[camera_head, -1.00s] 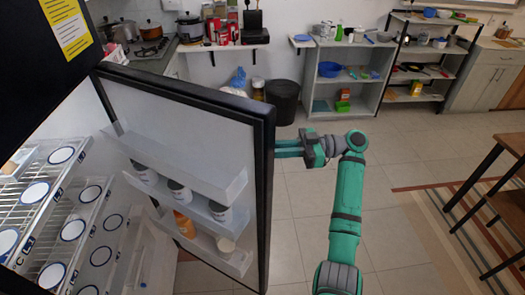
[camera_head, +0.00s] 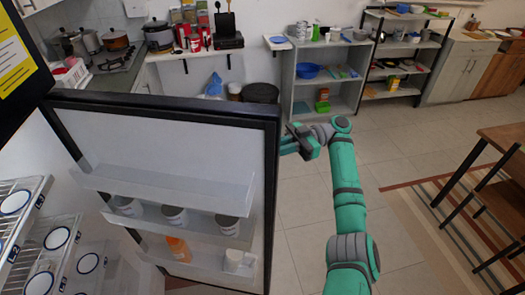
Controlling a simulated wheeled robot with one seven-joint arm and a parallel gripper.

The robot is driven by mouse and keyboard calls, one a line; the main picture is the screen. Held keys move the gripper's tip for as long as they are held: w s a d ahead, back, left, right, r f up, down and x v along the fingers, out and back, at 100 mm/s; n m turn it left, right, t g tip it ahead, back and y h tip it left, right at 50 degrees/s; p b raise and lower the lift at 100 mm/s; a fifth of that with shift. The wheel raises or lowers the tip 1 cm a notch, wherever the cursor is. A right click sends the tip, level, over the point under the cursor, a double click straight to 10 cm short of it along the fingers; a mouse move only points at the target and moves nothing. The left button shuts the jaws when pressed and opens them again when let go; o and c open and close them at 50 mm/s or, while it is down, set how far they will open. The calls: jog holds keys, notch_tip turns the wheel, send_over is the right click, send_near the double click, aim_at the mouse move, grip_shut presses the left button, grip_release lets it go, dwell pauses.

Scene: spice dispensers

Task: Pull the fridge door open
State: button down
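The fridge door (camera_head: 170,135) stands open in the head view, a white inner panel in a black frame. Its inner side faces me. My gripper (camera_head: 288,144) is just beyond the free right edge of the door, at about the upper part of that edge. Its green fingers point left toward the door, and their tips are partly hidden behind the black frame. I cannot tell whether they are closed on anything. The handle and outer face of the door are hidden. The fridge racks (camera_head: 38,225) show at the lower left.
Door bins (camera_head: 165,190) hold several white cups and an orange bottle (camera_head: 179,249). A dark bin (camera_head: 261,93) stands behind the door. A grey shelf (camera_head: 287,80) is at the back. A wooden table (camera_head: 505,135) stands at right. Tiled floor (camera_head: 410,135) is clear between.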

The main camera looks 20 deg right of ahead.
jog(key=shift+w+a+f, duration=0.1)
jog(key=shift+w+a, duration=0.1)
jog(key=c, duration=1.7)
grip_release()
jog(key=shift+c, duration=0.2)
jog(key=shift+d, duration=0.3)
jog(key=shift+w, duration=0.1)
